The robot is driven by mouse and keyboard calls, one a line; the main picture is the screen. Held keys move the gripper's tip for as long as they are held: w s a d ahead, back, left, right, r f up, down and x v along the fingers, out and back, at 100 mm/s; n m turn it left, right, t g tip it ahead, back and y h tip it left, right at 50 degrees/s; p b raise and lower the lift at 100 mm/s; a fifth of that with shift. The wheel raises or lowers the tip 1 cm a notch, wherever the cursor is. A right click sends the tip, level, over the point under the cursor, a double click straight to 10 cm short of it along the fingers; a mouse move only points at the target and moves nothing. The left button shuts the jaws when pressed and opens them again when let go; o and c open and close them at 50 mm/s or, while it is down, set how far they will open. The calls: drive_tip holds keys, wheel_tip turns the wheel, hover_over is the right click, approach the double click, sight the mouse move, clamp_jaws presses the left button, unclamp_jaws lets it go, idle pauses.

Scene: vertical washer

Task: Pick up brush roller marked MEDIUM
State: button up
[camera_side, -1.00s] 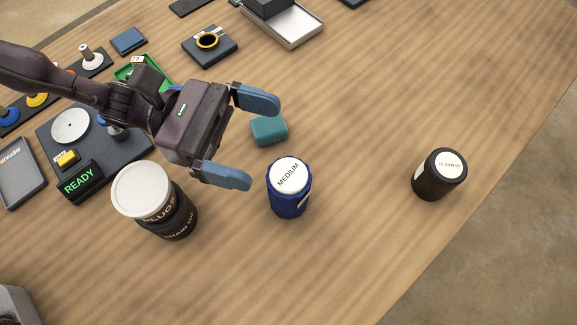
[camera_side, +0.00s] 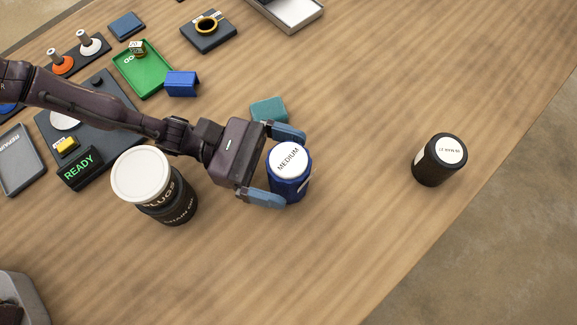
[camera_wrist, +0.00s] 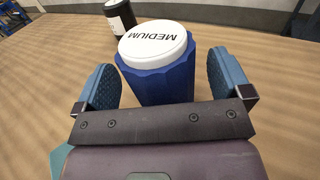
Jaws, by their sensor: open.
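The brush roller marked MEDIUM (camera_side: 290,187) is a blue ribbed cylinder with a white lettered top, upright on the wooden table. My gripper (camera_side: 279,167) is low over the table with its blue fingers open, one on each side of the roller. In the wrist view the roller (camera_wrist: 160,80) stands between the two spread fingertips (camera_wrist: 165,78), with a visible gap on each side. I cannot tell how deep the roller sits between the fingers in the side view.
A dark jar with a white lid (camera_side: 141,175) stands close to my arm on the left. A teal block (camera_side: 268,110) lies just behind the gripper. A black cylinder with a white top (camera_side: 440,160) stands to the right. The table between the roller and that cylinder is clear.

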drive_tip(key=shift+s+d, duration=0.15)
drive_tip(key=shift+d, duration=0.45)
drive_tip(key=c, duration=1.1)
drive_tip(key=shift+r, duration=5.05)
